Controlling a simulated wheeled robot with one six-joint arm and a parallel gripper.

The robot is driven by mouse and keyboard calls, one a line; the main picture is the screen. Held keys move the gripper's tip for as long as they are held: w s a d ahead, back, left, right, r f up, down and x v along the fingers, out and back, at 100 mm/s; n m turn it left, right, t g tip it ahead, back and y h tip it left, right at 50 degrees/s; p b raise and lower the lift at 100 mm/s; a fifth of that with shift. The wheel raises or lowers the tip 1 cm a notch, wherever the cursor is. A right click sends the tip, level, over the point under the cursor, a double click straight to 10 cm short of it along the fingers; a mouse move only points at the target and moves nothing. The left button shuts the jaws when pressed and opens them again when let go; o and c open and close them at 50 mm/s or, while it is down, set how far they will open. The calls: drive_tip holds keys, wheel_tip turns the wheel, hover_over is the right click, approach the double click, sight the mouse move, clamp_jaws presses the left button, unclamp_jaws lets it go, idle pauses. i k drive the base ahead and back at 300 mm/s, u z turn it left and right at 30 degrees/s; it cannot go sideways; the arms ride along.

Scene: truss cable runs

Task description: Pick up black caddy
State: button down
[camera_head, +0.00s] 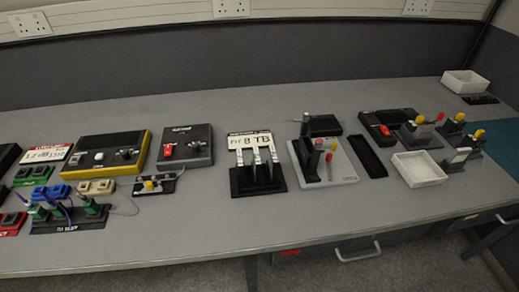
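Several black items lie on the grey bench, and I cannot tell for sure which one is the caddy. A black upright holder (258,181) stands near the middle front, with several pale strips rising from it and a white label behind. A long, shallow black tray (367,156) lies flat to its right, beside a grey board, and looks empty. My gripper is not in view.
A grey board (342,172) with red- and yellow-topped parts stands right of the holder. A white bin (419,168) sits further right. Black boxes (186,147) and coloured connectors fill the left. The bench front near the middle is clear.

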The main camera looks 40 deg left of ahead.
sight(310, 157)
drive_tip(key=u, duration=1.2)
